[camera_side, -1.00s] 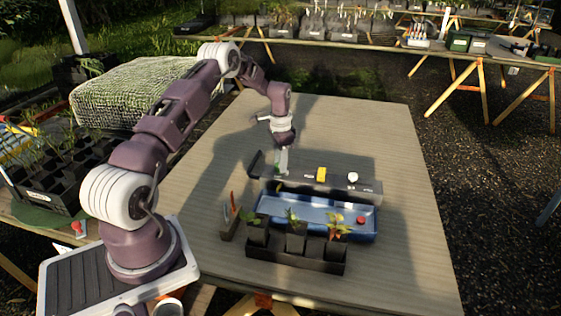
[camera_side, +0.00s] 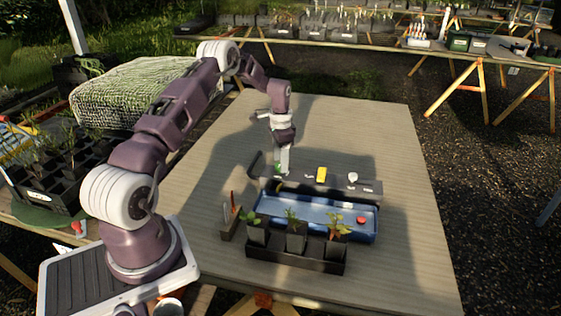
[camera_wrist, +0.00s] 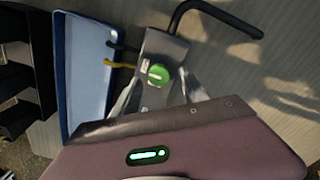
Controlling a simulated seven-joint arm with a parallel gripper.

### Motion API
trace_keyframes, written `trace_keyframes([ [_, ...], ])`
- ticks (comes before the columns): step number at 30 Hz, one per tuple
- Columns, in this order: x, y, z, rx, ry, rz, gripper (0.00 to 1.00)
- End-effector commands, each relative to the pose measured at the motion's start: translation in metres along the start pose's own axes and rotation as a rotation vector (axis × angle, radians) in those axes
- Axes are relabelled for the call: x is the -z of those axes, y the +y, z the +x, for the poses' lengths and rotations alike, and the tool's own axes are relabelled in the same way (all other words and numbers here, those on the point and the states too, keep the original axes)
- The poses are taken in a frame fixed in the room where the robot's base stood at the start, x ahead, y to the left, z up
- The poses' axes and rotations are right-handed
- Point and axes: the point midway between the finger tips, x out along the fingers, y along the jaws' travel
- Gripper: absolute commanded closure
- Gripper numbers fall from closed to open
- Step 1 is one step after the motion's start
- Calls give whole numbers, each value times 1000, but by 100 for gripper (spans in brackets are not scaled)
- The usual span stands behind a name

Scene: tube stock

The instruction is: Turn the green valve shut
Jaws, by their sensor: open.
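The green valve (camera_wrist: 158,74) is a round knob with a pale bar across its top, on a grey housing (camera_wrist: 165,45) in the wrist view. In the side view only a bit of green (camera_side: 277,168) shows at the left end of the grey manifold (camera_side: 330,184), by my fingers. My gripper (camera_wrist: 160,92) is open, its two fingers on either side of the knob in the wrist view. I cannot tell whether they touch it. In the side view my gripper (camera_side: 282,172) points down over that end of the manifold.
A black planter (camera_side: 295,258) with seedlings stands nearer. A yellow part (camera_side: 321,174) and a white knob (camera_side: 353,177) sit on the manifold. The table's far part is clear.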

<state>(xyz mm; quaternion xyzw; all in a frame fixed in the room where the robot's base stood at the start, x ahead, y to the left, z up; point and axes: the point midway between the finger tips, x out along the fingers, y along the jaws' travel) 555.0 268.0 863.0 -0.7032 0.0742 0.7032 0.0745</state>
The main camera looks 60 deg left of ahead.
Motion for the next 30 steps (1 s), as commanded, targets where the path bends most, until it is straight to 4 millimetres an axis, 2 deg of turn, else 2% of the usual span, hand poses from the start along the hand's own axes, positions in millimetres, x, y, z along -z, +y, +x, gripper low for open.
trace_keyframes([
  [6, 0, 0, -46, 2, 2, 0, 48],
  [9, 0, 0, -58, 0, 1, 0, 48],
  [19, 0, 0, -64, 0, 1, 1, 48],
  [21, 4, 7, -77, 9, 7, 0, 48],
  [23, 9, 24, -105, 29, 22, -1, 48],
  [25, 14, 58, -155, 63, 52, -8, 48],
  [28, 3, 126, -228, 108, 114, -33, 48],
  [30, -18, 176, -268, 129, 166, -56, 48],
])
